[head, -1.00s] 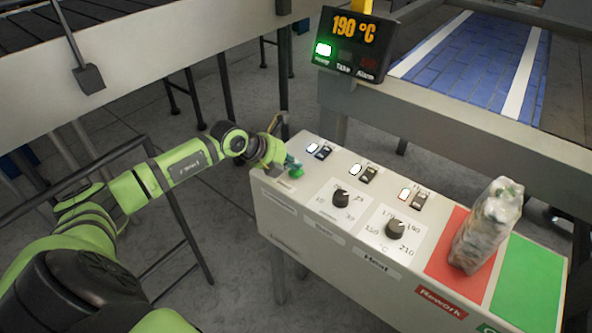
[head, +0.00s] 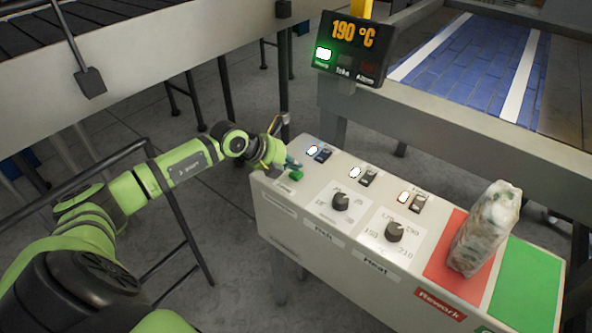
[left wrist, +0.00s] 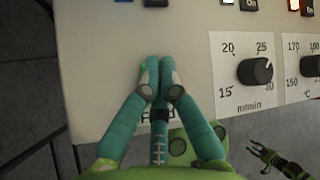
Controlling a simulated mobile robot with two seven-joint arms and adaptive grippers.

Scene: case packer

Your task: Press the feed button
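The green feed button (head: 296,175) is at the left end of the grey control panel's top (head: 335,165). My left gripper (head: 288,164) is at that end, its fingertips close beside the button; I cannot tell if they touch it. In the left wrist view, the teal fingers (left wrist: 158,78) are together with nothing visible between them. They hide most of the button, and only a sliver of green (left wrist: 143,68) shows at their tips. The label below is partly covered. My right gripper (left wrist: 258,156) appears small at the lower right of the left wrist view, its fingers apart.
The panel has several lit switches, a left dial (head: 341,201) and a heat dial (head: 394,232). A wrapped bag (head: 484,230) stands on the red rework area, beside a green area (head: 527,285). A display (head: 352,47) reads 190 °C. A dark railing (head: 175,215) runs near my left arm.

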